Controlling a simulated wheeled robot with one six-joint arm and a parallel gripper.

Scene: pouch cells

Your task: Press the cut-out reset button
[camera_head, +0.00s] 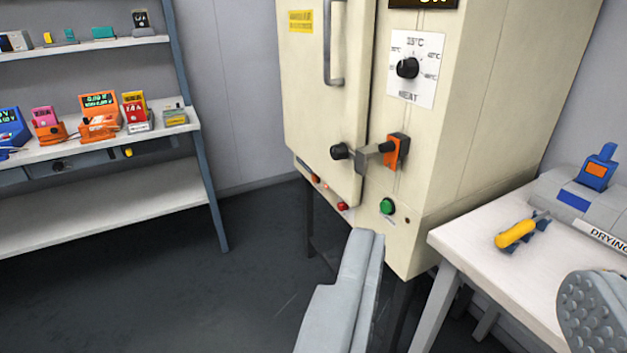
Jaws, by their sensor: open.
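A cream heating cabinet (455,120) stands at the centre right. Low on its front are a green round button (387,206), a small dark round spot (407,220) to its right, and a red button (342,206) to its left below the door. The lettering by them is too small to read, so I cannot tell which is the cut-out reset. My gripper (480,262) is open, with its two grey fingers wide apart in the foreground. The left finger's tip is below the green button and appears apart from the cabinet.
The cabinet door (322,110) has a handle and a black knob; an orange latch (396,150) sits beside it. A dial marked HEAT (407,68) is above. A white table (465,240) with a yellow-handled tool (515,234) stands right. Shelves (110,205) stand left; floor between is clear.

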